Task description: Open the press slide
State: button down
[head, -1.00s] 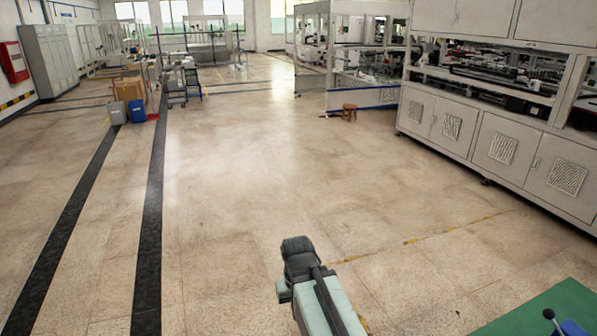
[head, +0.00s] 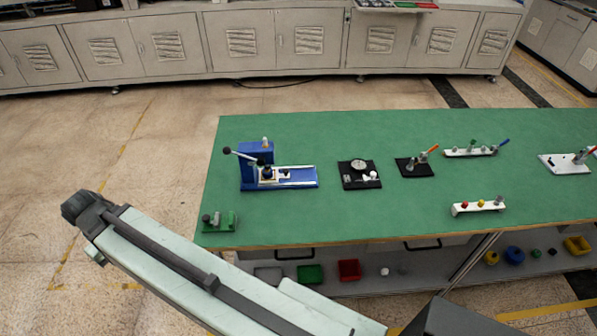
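The press is a blue device (head: 256,152) near the left end of the green table in the head view. A pale lever with a black ball end reaches out to its left. Its long blue base with a pale rail (head: 300,175) runs to the right. A small carriage with a black knob (head: 267,171) sits at the left part of the rail, close to the press body. How the slide stands is too small to tell surely. My arm crosses the lower left, left of and in front of the table; my gripper is not visible.
The green table (head: 330,225) also bears a dial gauge on a black plate (head: 359,167), a black fixture with an orange-handled clamp (head: 416,166), white fixtures and a small green block (head: 220,221). Bins sit on the lower shelf. Floor left of the table is free.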

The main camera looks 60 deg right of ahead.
aim_at(285, 174)
jog(key=k, duration=0.35)
jog(key=z, duration=0.1)
